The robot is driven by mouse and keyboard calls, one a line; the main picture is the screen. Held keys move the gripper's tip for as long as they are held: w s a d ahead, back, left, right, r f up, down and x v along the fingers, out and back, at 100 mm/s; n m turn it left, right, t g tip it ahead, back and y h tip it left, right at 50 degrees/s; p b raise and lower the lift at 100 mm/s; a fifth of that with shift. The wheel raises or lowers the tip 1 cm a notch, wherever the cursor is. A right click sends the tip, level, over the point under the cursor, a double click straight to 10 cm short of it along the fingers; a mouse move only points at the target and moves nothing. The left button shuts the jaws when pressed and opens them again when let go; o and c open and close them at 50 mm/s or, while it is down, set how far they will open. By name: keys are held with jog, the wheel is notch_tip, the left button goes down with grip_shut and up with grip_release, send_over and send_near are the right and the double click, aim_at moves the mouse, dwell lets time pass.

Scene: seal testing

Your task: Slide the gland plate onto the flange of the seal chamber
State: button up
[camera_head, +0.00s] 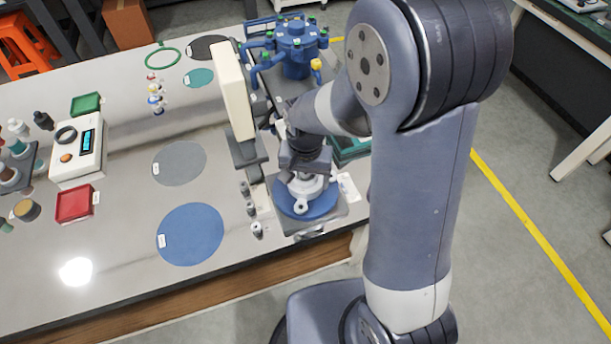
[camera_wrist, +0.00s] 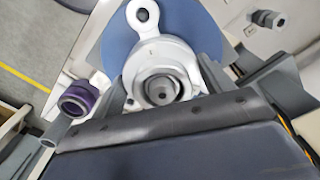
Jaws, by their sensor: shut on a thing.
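The gland plate (camera_wrist: 160,55) is a pale ring with a rounded, holed ear, seen between the fingers of my gripper (camera_wrist: 172,88) in the wrist view. In the head view the pale plate (camera_head: 304,184) is just below my gripper (camera_head: 303,168), over a blue round base (camera_head: 299,208) on a grey stand. A round shaft end shows in the middle of the ring. The blue base also shows behind the plate in the wrist view (camera_wrist: 205,28). My gripper is shut on the plate. The flange is mostly hidden, and I cannot tell whether the plate touches it.
A cream upright panel (camera_head: 232,90) stands just left of the stand. A blue vessel (camera_head: 296,45) with green caps is behind. Several small grey fittings (camera_head: 250,209) line the stand's left side. A blue mat (camera_head: 190,235) and grey mat (camera_head: 179,163) lie bare. A purple-rimmed part (camera_wrist: 82,98) is near the left finger.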

jog(key=shift+f+b, duration=0.4)
jog(key=shift+f, duration=0.2)
dwell(0.3)
jog(key=o, duration=1.3)
notch_tip(320, 180, up, 9)
jog(key=p, duration=0.7)
jog(key=shift+r, duration=0.1)
